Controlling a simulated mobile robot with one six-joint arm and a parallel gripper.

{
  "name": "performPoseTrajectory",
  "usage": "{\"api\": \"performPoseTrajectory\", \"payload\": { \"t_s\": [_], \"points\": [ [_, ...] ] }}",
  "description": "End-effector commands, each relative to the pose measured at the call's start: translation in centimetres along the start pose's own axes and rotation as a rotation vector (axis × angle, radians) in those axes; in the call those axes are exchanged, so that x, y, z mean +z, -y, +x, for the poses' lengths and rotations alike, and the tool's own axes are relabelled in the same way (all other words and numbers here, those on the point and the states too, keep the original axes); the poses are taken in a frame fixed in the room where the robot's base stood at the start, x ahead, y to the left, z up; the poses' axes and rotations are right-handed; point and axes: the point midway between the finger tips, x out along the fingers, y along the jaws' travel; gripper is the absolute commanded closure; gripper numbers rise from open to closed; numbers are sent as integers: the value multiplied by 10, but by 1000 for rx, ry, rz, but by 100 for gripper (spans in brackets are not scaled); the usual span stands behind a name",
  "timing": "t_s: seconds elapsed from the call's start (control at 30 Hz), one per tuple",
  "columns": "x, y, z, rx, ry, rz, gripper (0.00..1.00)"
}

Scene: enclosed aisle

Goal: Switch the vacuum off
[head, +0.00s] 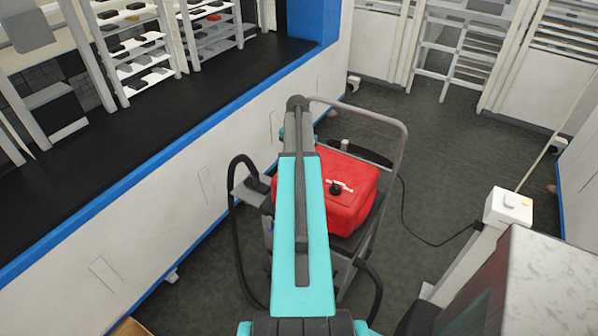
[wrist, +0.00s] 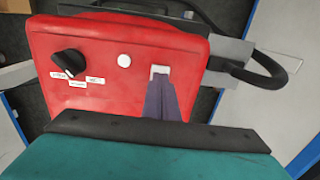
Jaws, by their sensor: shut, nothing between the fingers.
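The red vacuum (head: 352,205) sits on a grey cart beside the white wall, partly covered by my arm in the head view. Its top panel (wrist: 100,35) fills much of the wrist view. A black rotary knob (wrist: 68,62) is at the panel's left, its pointed end towards the lower right; small white labels (wrist: 78,83) beside it are unreadable. A round white button (wrist: 124,60) is right of the knob. My gripper (wrist: 161,80) is shut and empty, its dark fingers over the panel right of the button. A small white piece shows at their tip; contact is unclear.
The cart's grey handle (head: 385,122) rises behind the vacuum. A black hose (head: 232,215) loops at its left. A cable runs across the floor to a white post (head: 508,207) at the right. Dark floor behind the cart is clear.

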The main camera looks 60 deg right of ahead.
Motion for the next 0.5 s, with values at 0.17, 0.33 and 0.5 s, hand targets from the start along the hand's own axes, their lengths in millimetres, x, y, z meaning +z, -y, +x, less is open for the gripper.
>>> {"api": "performPoseTrajectory", "payload": {
  "t_s": [0.17,0.33,0.5],
  "points": [
    [0,0,-12,0,0,0,100],
    [0,0,-21,0,0,0,100],
    [0,0,-30,0,0,0,100]
  ]
}}
